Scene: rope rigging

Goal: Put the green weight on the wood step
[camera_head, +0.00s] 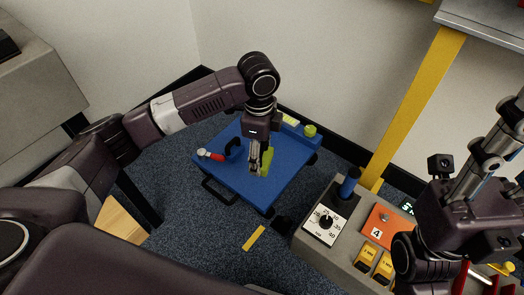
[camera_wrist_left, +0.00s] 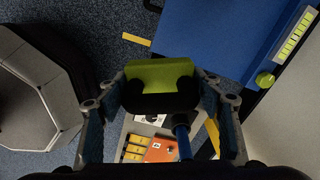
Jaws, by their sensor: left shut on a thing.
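The green weight (camera_head: 267,161) is held in my left gripper (camera_head: 256,168) over the blue cart top in the head view. In the left wrist view the green weight (camera_wrist_left: 160,73) sits between the two fingers of my left gripper (camera_wrist_left: 160,90), which is shut on it. A dark part covers its lower middle there. The wood step (camera_head: 119,222) shows only in part at the lower left of the head view, behind my left arm. The weight is well apart from it, up and to the right. My right gripper (camera_head: 460,230) is at the right edge; its fingers are unclear.
A blue cart (camera_head: 226,178) with a black handle carries a red and silver tool (camera_head: 211,155) and a green knob (camera_head: 310,130). A grey control console (camera_head: 340,244) with a dial stands at lower right. A yellow post (camera_head: 416,105) rises behind it. Blue carpet lies between.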

